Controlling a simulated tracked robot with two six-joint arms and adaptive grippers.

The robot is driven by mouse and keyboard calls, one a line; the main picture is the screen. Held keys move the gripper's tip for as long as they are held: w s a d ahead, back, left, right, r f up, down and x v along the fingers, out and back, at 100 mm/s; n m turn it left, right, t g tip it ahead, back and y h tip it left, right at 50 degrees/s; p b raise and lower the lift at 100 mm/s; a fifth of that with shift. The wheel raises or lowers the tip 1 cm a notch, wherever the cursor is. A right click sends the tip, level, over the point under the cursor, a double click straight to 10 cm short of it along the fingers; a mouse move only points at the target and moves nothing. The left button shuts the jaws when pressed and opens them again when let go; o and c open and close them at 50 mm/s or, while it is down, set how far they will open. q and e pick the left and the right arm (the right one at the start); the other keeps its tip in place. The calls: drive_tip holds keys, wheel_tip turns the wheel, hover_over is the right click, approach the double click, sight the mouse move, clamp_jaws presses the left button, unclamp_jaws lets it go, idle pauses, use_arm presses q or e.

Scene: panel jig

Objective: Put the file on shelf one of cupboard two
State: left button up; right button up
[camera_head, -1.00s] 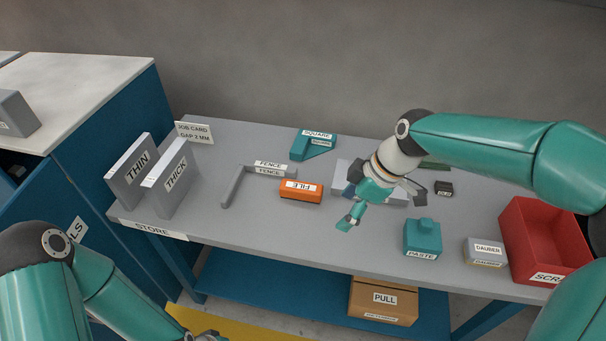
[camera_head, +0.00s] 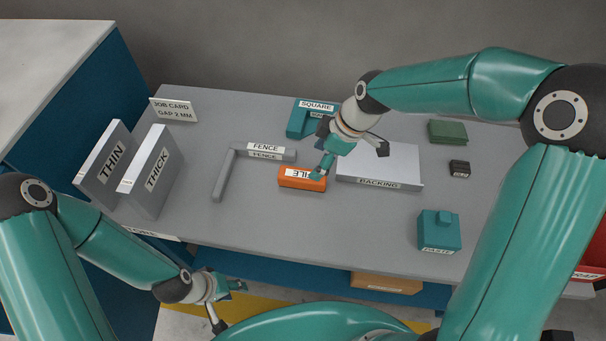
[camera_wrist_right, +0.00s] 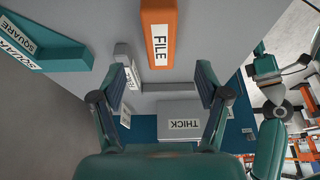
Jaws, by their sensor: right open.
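The file (camera_head: 288,183) is an orange block with a white label, lying on the grey bench beside the fence. In the right wrist view the file (camera_wrist_right: 158,28) is just beyond the fingertips, roughly in line with the gap between them. My right gripper (camera_head: 350,158) is open and empty, above and beside the file's right end, partly covering its label. It also shows in the right wrist view (camera_wrist_right: 162,78). My left gripper (camera_head: 230,303) looks open and empty, low in front of the bench. A blue cupboard (camera_head: 85,88) with a pale top stands at left; no number or shelf shows.
Thin (camera_head: 100,150) and thick (camera_head: 150,172) panels stand upright at left. A green block (camera_head: 447,131) and small dark block (camera_head: 459,168) lie at right. Front-middle bench is clear.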

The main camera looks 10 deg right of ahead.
sight(304, 174)
drive_tip(key=x, duration=0.4)
drive_tip(key=shift+f, duration=0.2)
drive_tip(key=p+x, duration=0.2)
drive_tip(key=x, duration=0.2)
drive_tip(key=shift+a+f, duration=0.2)
drive_tip(key=shift+w+a+f, duration=0.1)
drive_tip(key=shift+f, duration=0.25)
drive_tip(key=shift+c, duration=0.2)
clamp_jaws()
drive_tip(key=shift+r, duration=0.2)
